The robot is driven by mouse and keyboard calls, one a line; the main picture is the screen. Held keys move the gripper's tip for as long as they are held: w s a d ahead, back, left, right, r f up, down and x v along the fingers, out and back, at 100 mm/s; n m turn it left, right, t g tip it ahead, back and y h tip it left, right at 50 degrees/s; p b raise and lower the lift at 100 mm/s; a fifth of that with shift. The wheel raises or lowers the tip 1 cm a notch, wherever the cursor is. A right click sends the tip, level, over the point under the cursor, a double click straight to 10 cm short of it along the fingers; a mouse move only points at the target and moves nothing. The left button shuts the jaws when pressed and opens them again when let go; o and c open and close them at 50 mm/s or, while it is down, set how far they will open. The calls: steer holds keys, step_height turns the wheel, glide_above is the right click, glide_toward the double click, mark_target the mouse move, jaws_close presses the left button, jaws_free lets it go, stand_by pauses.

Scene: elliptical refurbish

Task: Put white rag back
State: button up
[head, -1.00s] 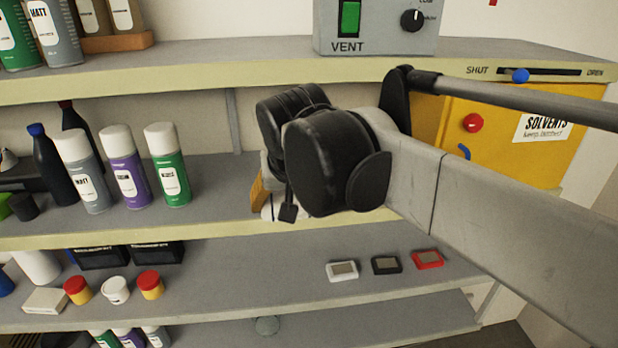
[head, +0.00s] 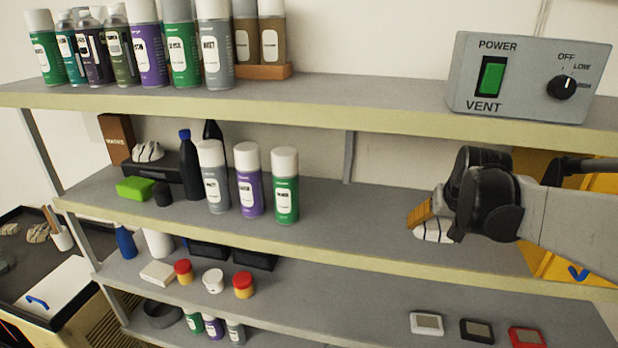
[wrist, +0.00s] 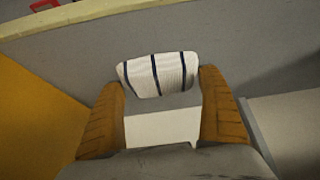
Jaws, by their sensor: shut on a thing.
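A white rag with dark stripes (wrist: 157,73) is held between the two orange-brown fingers of my gripper (wrist: 160,88), which is shut on it. In the head view the rag (head: 434,232) shows under my gripper (head: 428,222), at the right part of the middle shelf (head: 350,215). I cannot tell whether the rag touches the shelf. Another white striped cloth (head: 148,151) lies on a black box (head: 150,172) at the left of the middle shelf. My wrist hides part of the fingers in the head view.
Several spray cans (head: 248,182) and dark bottles stand left of centre on the middle shelf, beside a green sponge (head: 135,188). The middle shelf is clear between the cans and my gripper. The yellow solvents cabinet (head: 540,262) stands behind my arm. Small devices (head: 477,330) lie below.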

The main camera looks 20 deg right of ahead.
mark_target(434, 243)
steer(key=shift+w+d+f+p, duration=0.15)
steer(key=shift+d+f+p, duration=0.1)
steer(key=shift+f, duration=0.65)
steer(key=shift+w+d+f+p, duration=0.1)
steer(key=shift+d+f+p, duration=0.15)
steer(key=shift+f, duration=0.65)
steer(key=shift+s+a, duration=0.1)
